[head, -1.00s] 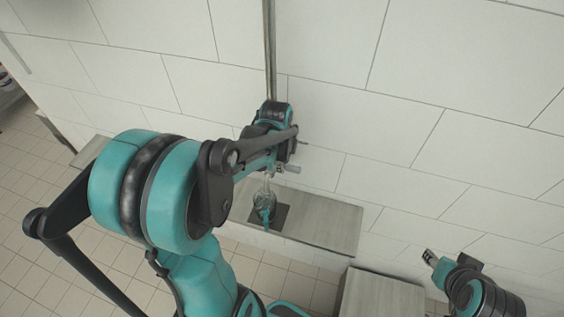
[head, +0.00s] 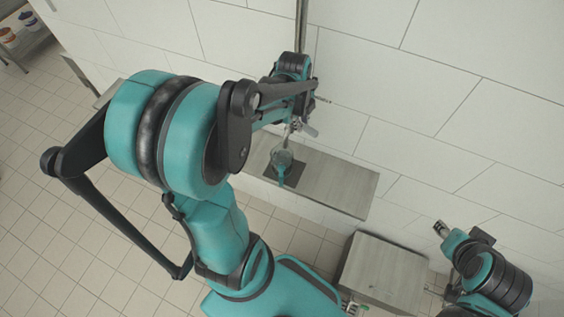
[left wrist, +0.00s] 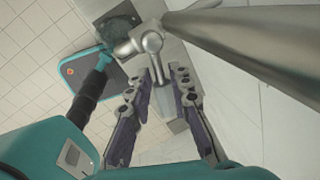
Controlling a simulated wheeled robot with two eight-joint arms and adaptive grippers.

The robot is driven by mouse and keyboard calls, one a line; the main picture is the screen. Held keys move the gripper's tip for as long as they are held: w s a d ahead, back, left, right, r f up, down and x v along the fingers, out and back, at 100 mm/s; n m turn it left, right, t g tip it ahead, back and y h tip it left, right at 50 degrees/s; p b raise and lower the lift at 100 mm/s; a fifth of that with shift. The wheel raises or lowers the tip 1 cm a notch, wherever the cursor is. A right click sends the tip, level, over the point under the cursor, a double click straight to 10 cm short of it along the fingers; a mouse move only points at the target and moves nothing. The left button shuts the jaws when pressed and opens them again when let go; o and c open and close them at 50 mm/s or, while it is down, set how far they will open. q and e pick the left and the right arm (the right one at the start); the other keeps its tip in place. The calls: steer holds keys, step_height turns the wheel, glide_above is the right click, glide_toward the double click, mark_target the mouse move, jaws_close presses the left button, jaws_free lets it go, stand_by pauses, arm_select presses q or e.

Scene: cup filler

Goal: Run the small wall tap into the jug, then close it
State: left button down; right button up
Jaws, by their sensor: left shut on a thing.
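The small wall tap (left wrist: 148,42) is grey metal. In the head view its end (head: 309,130) shows just below my left gripper (head: 301,112). In the left wrist view my left gripper (left wrist: 161,88) has its fingers on both sides of the tap's lever (left wrist: 158,70) and is shut on it. The clear jug (head: 283,157) with a teal handle stands upright on a dark mat (head: 273,172), under the tap. The jug also shows beside the tap in the left wrist view (left wrist: 117,27). Its water level and any stream are unclear. My right gripper (head: 441,229) is away at the lower right, its fingers too small to read.
The mat lies on a grey wooden wall shelf (head: 340,184) whose right part is bare. A vertical metal pipe (head: 301,25) runs up the tiled wall. A lower wooden box (head: 385,268) stands near my right arm.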

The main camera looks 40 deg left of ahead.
stand_by(0.4)
arm_select(q)
steer(key=n, duration=0.1)
steer(key=w+n, duration=0.1)
steer(key=n, duration=0.1)
steer(key=shift+w+n+y+b, duration=0.1)
steer(key=shift+n+y+b, duration=0.2)
steer(key=shift+y+b, duration=0.1)
steer(key=shift+w, duration=0.1)
steer(key=c, duration=1.5)
jaws_free()
steer(key=shift+o, duration=1)
steer(key=shift+w, duration=0.1)
step_height(320, 180, up, 12)
steer(key=s, duration=0.2)
steer(key=shift+s+d, duration=0.15)
steer(key=shift+d, duration=0.2)
